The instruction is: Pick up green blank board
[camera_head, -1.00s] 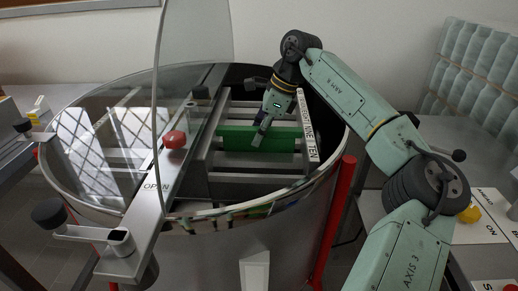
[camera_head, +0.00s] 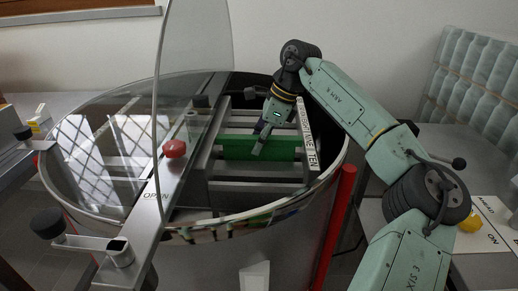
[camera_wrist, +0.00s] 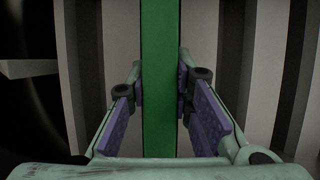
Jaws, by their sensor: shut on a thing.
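The green blank board (camera_head: 285,148) stands on edge among the grey slats of a rack inside the round metal tank. In the wrist view, the board (camera_wrist: 160,90) runs as a long green band up the middle. My gripper (camera_head: 262,146) reaches down over the tank from the right. In the wrist view, the purple-padded fingers of my gripper (camera_wrist: 161,95) are shut on the board, one on each side. The head view does not show the board clearly raised above the slats. Its lower part is hidden.
A bar with a red knob (camera_head: 175,149) and the word OPEN crosses the tank left of the rack. A lettered strip (camera_head: 309,140) edges the rack's right side. A red post (camera_head: 338,215) stands outside the tank.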

